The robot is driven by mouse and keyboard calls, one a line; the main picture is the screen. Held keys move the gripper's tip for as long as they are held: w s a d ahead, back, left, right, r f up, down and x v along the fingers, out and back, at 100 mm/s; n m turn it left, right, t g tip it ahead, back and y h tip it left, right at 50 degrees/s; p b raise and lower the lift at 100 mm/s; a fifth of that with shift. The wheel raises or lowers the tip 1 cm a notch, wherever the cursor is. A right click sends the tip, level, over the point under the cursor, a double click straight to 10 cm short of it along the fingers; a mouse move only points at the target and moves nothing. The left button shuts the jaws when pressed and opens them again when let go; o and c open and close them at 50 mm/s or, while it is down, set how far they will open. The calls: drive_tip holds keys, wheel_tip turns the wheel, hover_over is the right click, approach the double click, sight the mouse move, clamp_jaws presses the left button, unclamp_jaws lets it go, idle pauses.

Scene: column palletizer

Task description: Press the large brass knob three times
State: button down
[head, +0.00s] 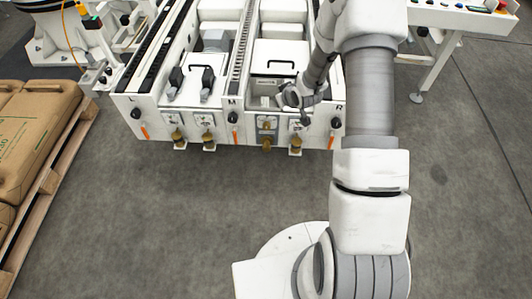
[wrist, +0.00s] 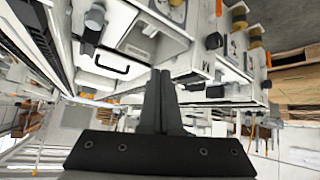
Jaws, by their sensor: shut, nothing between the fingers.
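Several brass knobs stick out low on the front of a white machine. In the head view one pair is at the left, a left knob (head: 178,136) and its neighbour (head: 209,143). The other pair is nearer the R mark, a knob (head: 267,143) and one to its right (head: 296,146). Their sizes look close, so I cannot tell surely which is the large one. My gripper (head: 301,98) is above and behind the right pair, over the machine's right bay, apart from the knobs. In the wrist view its black fingers (wrist: 163,85) are together and empty.
Black handles stand on the left bay (head: 190,78), and a white drawer with a black handle (head: 281,66) is in the right bay. Orange levers (head: 236,132) hang on the front. A pallet with brown sacks (head: 38,130) is at left. The grey floor before the machine is clear.

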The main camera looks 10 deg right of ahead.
wheel_tip(320, 180, down, 20)
drive_tip(key=s+a+t+y+b, duration=0.1)
drive_tip(key=s+a+y+b, duration=0.15)
drive_tip(key=b, duration=0.25)
drive_tip(key=m+t+b, duration=0.2)
drive_tip(key=b, duration=0.1)
approach(266, 146)
drive_tip(key=s+a+f, duration=0.5)
drive_tip(key=a+f, duration=0.1)
drive_tip(key=shift+s+d+r+y, duration=0.15)
drive_tip(key=shift+r+y, duration=0.1)
drive_tip(key=shift+y, duration=0.1)
drive_tip(key=w+d+b, duration=0.2)
drive_tip(key=w, duration=0.6)
drive_tip(key=shift+w, duration=0.25)
drive_tip(key=shift+d, duration=0.15)
idle(0.3)
drive_tip(key=shift+w+d, duration=0.1)
drive_tip(key=shift+w, duration=0.3)
